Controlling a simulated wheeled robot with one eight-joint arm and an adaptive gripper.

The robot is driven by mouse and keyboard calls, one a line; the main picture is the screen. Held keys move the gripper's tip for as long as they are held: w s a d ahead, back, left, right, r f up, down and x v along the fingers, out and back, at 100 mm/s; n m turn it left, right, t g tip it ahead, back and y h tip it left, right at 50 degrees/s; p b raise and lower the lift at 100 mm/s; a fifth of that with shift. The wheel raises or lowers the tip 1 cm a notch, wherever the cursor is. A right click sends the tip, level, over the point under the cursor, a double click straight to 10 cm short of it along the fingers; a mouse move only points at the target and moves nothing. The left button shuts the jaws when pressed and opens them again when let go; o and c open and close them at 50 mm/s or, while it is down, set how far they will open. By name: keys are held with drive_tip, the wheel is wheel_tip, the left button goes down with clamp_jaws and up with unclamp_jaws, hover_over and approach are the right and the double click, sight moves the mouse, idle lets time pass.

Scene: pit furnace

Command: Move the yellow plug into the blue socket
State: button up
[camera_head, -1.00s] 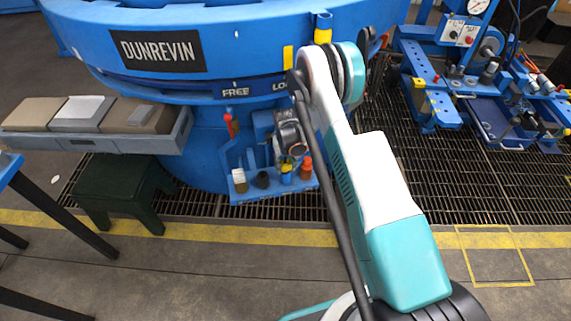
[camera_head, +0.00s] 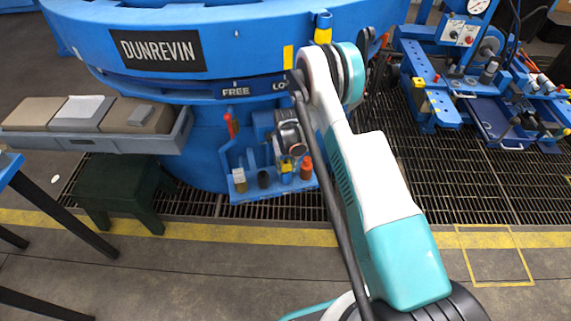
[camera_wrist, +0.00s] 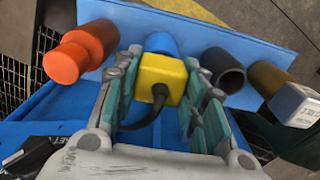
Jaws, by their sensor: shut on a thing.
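The yellow plug (camera_wrist: 162,80) is a squarish block with a dark cable curving from its near face. My gripper (camera_wrist: 162,69) has its green-padded fingers shut on its two sides. The blue socket (camera_wrist: 161,43) shows as a short blue cylinder directly behind the plug, in line with it. The plug hides most of it, so I cannot tell whether the plug is seated in it or only close. In the head view the yellow plug (camera_head: 286,168) is a small patch below my gripper, at the blue rack.
An orange stepped cylinder (camera_wrist: 80,52) is left of my fingers. A dark hollow socket (camera_wrist: 224,70) and a brown cylinder with a pale cap (camera_wrist: 290,103) are to the right. The blue rack (camera_head: 278,190) stands under the large blue furnace body (camera_head: 203,140). A dark stool (camera_head: 122,180) stands left.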

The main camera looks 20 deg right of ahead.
drive_tip(key=shift+f, duration=0.45)
drive_tip(key=o, duration=0.8)
drive_tip(key=shift+r, duration=0.1)
drive_tip(key=shift+r+p, duration=2.1)
drive_tip(key=shift+r, duration=3.35)
